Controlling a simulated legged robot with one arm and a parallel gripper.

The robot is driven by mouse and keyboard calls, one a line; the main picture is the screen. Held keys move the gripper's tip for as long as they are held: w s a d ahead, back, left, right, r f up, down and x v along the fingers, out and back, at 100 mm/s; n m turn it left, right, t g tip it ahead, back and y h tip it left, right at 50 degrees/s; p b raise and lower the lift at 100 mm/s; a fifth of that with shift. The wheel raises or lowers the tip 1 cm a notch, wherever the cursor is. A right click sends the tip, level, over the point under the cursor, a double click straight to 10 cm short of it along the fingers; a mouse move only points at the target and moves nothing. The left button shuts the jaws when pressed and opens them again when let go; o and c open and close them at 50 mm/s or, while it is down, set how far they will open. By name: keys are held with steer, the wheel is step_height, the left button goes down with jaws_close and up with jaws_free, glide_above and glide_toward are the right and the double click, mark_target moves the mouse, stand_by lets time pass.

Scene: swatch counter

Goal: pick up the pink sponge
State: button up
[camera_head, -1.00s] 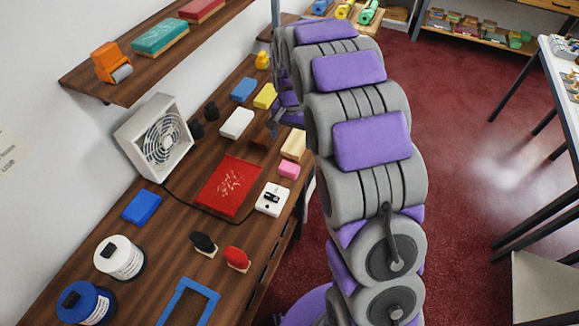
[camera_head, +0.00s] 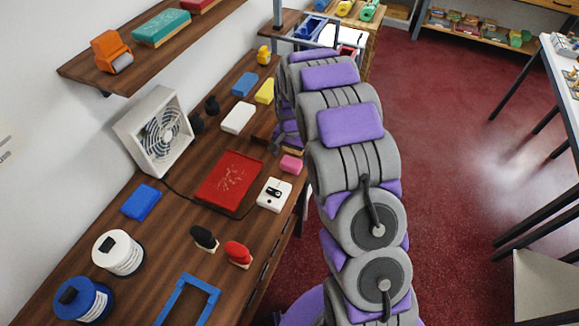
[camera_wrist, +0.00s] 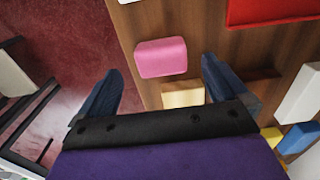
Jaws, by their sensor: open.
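The pink sponge (camera_head: 291,164) lies on the wooden counter near its right edge, beside the white box with a black switch. In the wrist view the pink sponge (camera_wrist: 161,57) lies ahead of and between the two dark fingers of my gripper (camera_wrist: 160,85). My gripper is open and empty, apart from the sponge. In the head view the gripper (camera_head: 284,142) shows only in part behind my arm, above the counter near the sponge.
A pale wooden block (camera_wrist: 183,95) lies close to the sponge. A red tray (camera_head: 229,178), a white switch box (camera_head: 274,194) and a white block (camera_head: 237,118) are nearby. The counter edge drops to red floor (camera_head: 440,170) on the right.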

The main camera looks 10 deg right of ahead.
mark_target(291, 161)
steer(key=shift+d+f, duration=0.2)
steer(key=shift+f, duration=0.35)
steer(key=f, duration=0.1)
steer(key=f+b, duration=0.1)
steer(key=f, duration=0.1)
steer(key=shift+w+d+f, duration=0.15)
steer(key=shift+w+f, duration=0.15)
steer(key=shift+f+b, duration=0.3)
steer(key=shift+f, duration=0.1)
steer(key=shift+a, duration=0.25)
steer(key=shift+a, duration=0.1)
steer(key=shift+c, duration=0.2)
steer(key=shift+c, duration=0.7)
steer(key=c, duration=0.8)
